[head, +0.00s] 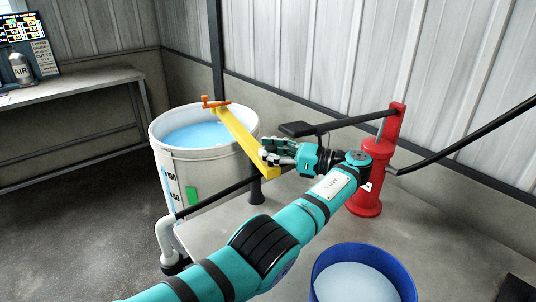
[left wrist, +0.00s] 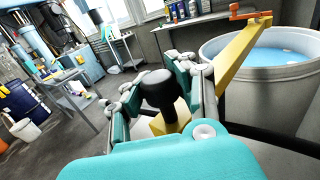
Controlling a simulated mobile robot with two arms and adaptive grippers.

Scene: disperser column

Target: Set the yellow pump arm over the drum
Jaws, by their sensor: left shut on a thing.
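The yellow pump arm (head: 239,136) runs from beside my left gripper out across the large pale drum (head: 212,180), which holds blue liquid. Its orange far end (head: 215,103) is above the drum's opening, near the far rim. In the left wrist view the yellow arm (left wrist: 240,55) also reaches over the drum's rim (left wrist: 222,62). My left gripper (head: 270,153) is at the near end of the arm. It is shut on a black knob (left wrist: 158,92) that stands on the yellow arm's near end. My right gripper is not in view.
A red hand pump (head: 369,175) with a black lever stands to the right. A blue bucket (head: 362,250) is at the front, and a grey pipe elbow (head: 167,240) is left of my arm. A bench (head: 75,85) stands at the back left. Floor at left is clear.

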